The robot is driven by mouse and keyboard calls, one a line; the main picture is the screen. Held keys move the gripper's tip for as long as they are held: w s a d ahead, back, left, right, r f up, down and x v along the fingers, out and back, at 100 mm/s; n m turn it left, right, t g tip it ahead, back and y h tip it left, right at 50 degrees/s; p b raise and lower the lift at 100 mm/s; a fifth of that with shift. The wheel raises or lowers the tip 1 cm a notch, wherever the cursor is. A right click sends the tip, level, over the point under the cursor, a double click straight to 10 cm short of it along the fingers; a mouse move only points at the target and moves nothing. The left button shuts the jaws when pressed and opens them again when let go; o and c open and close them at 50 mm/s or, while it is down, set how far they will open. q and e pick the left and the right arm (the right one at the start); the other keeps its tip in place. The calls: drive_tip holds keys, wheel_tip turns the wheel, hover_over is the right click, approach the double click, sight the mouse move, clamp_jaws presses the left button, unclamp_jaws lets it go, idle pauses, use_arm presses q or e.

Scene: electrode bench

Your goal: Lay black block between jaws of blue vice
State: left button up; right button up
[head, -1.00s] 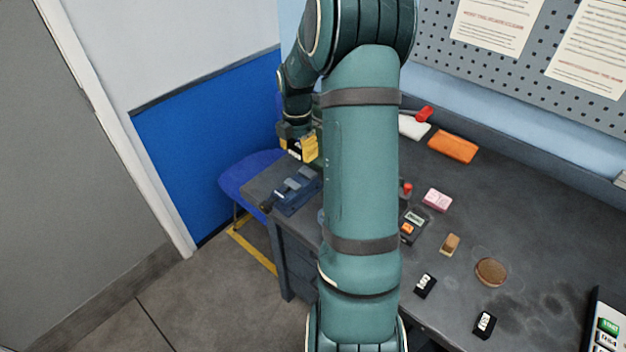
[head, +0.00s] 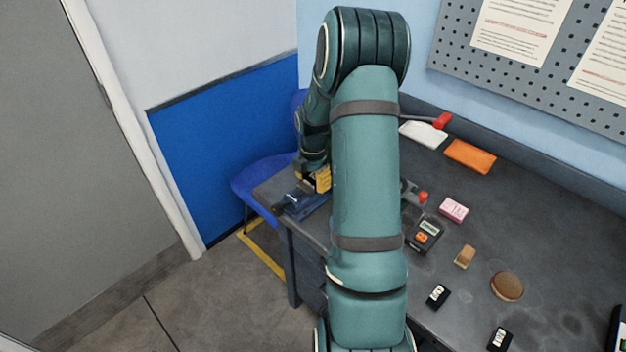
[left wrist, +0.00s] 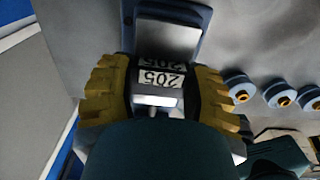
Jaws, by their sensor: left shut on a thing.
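The blue vice (head: 300,207) stands at the left end of the dark bench, partly hidden behind my arm and gripper. My left gripper (head: 318,183) is low over the vice. In the left wrist view its yellow fingers (left wrist: 163,95) are shut on the black block, whose white label (left wrist: 160,78) reads 205. A pale metal face of the vice (left wrist: 168,37) shows just beyond the block, with a second 205 that looks like a reflection. I cannot tell whether the block touches the vice or how deep it sits between the jaws. My right gripper is not in view.
Two other black labelled blocks (head: 438,296) (head: 500,340) lie at the front of the bench. A meter (head: 425,235), a pink box (head: 453,209), a tan block (head: 465,256), a brown disc (head: 507,286) and an orange item (head: 470,156) lie rightward. A blue chair (head: 255,183) stands behind the left end.

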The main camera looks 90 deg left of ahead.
sight(313, 179)
use_arm(q)
drive_tip(key=shift+f, duration=0.1)
drive_tip(key=o, duration=1.3)
drive_tip(key=shift+c, duration=0.2)
wheel_tip(313, 179, up, 12)
drive_tip(key=p, duration=0.2)
